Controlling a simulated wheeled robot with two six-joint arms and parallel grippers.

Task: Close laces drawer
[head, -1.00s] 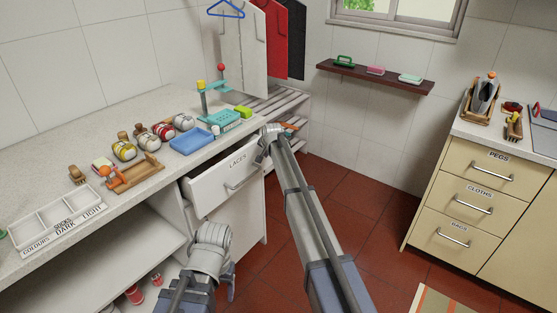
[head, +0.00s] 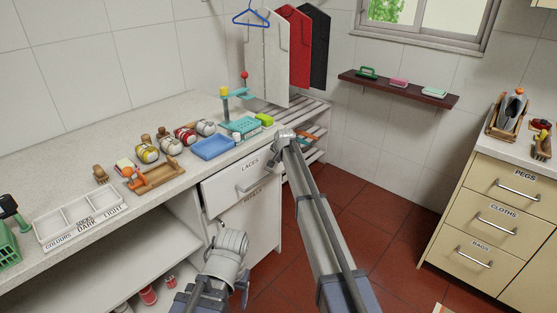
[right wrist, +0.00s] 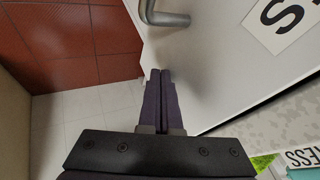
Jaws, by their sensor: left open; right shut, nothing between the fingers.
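The white laces drawer (head: 233,185), with a LACES label and a bar handle, is under the counter in the head view. Its inside does not show; I cannot tell whether it is fully flush. The right wrist view shows its front (right wrist: 235,60) and part of the handle (right wrist: 165,16). My right gripper (right wrist: 160,74) is shut and empty, its fingertips at the drawer front beside the handle; I cannot tell if they touch. In the head view my right arm hides these fingers. My left gripper (head: 243,288) is open, low in front of the cabinet, mostly hidden by its wrist.
Below the laces drawer is a front labelled REFILLS (head: 250,225). Cream drawers (head: 490,218) stand at right.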

